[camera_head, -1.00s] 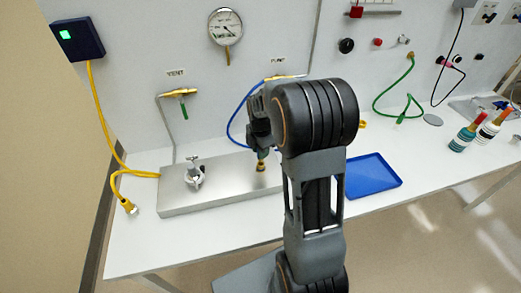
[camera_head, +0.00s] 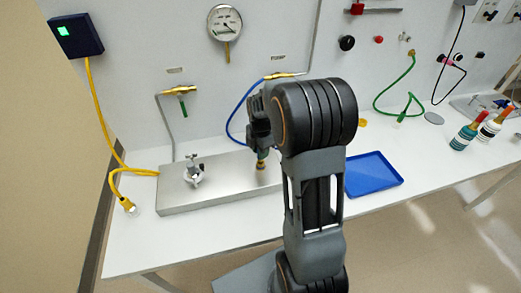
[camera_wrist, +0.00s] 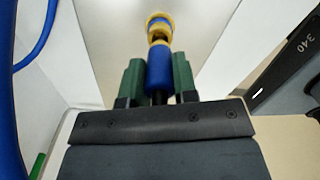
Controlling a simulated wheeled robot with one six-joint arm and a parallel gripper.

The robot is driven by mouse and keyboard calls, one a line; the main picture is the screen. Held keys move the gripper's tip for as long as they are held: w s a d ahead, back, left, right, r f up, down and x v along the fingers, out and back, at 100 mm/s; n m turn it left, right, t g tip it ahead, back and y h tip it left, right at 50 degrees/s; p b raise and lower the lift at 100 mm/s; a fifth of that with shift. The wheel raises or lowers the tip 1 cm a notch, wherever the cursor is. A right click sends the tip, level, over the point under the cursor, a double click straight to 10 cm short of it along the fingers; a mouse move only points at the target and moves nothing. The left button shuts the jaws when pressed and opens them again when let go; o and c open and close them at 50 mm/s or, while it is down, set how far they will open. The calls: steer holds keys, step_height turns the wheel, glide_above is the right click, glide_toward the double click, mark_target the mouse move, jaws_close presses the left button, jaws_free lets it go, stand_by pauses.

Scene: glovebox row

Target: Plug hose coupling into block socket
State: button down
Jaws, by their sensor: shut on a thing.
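The hose coupling (camera_wrist: 160,68) has a blue body and a brass-yellow front end. My gripper (camera_wrist: 158,62) is shut on it, with a green finger on each side. In the wrist view the coupling points at a yellow ring-shaped socket (camera_wrist: 159,19) on the steel block. Its front end overlaps the ring's near edge, and I cannot tell how far it is inserted. In the head view the coupling (camera_head: 261,165) stands about upright at the right part of the block (camera_head: 225,187). My arm hides much of the gripper there. The blue hose (camera_head: 237,122) loops from the wall.
A clamp-like metal fitting (camera_head: 194,172) stands on the block's left part. A yellow cable (camera_head: 113,175) hangs at the left with its plug (camera_head: 129,206) on the bench. A blue tray (camera_head: 375,173) lies right of my arm. Bottles (camera_head: 466,134) stand far right.

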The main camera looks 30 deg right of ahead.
steer(key=shift+f+b, duration=0.7)
steer(key=shift+f, duration=0.3)
steer(key=c, duration=0.8)
jaws_free()
step_height(320, 180, up, 14)
steer(key=shift+f+b, duration=0.1)
steer(key=shift+b, duration=0.25)
